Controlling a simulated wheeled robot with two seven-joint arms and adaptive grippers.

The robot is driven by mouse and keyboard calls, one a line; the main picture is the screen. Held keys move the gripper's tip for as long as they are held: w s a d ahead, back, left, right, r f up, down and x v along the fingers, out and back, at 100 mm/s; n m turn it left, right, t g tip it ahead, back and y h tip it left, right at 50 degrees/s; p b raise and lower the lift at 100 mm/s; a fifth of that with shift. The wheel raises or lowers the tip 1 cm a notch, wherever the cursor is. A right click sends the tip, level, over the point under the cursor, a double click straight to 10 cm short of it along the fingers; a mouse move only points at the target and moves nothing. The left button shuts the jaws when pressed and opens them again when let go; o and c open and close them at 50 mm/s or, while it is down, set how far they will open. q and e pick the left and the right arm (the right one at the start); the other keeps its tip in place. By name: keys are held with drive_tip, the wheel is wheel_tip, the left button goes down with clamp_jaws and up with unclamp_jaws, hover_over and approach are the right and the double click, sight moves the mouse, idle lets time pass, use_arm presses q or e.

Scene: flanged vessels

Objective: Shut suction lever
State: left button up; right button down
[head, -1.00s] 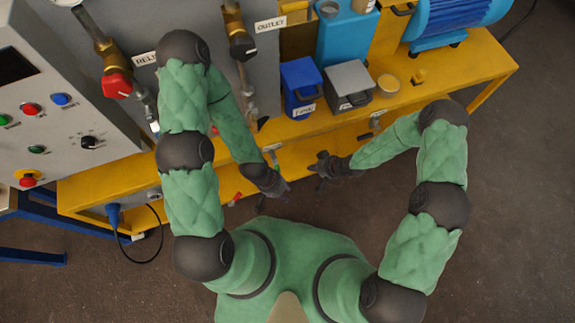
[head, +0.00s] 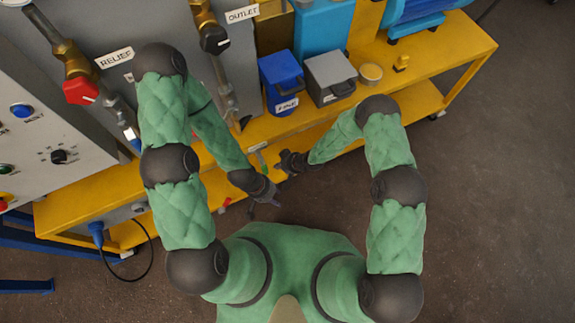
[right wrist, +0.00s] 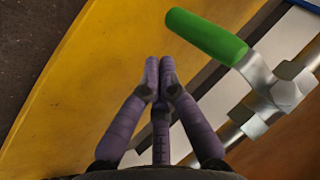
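A lever with a green grip (right wrist: 208,35) shows in the right wrist view. It sits on a metal valve fitting (right wrist: 283,92) on a pipe, and no label shows there. My right gripper (right wrist: 160,65) is beside and below the green grip, apart from it, with its fingertips together and nothing between them. In the head view my right gripper (head: 287,163) is at the bench's front edge. My left gripper (head: 266,198) hangs just lower and to the left; its fingers are too small to judge. A small green patch (head: 258,147) shows near the right gripper.
The yellow bench (head: 440,62) carries a blue bin (head: 279,72), a grey bin (head: 330,74) and a blue motor (head: 425,12). A red-handled relief valve (head: 81,91) and a dark-handled outlet valve (head: 214,40) stand at the left. The floor at right is clear.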

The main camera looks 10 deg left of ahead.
sight(263, 166)
drive_tip(key=shift+s+a, duration=0.3)
drive_tip(key=shift+a, duration=0.4)
drive_tip(key=shift+s+a+f+b, duration=0.2)
drive_tip(key=shift+s+a+b, duration=0.15)
drive_tip(key=shift+a, duration=0.25)
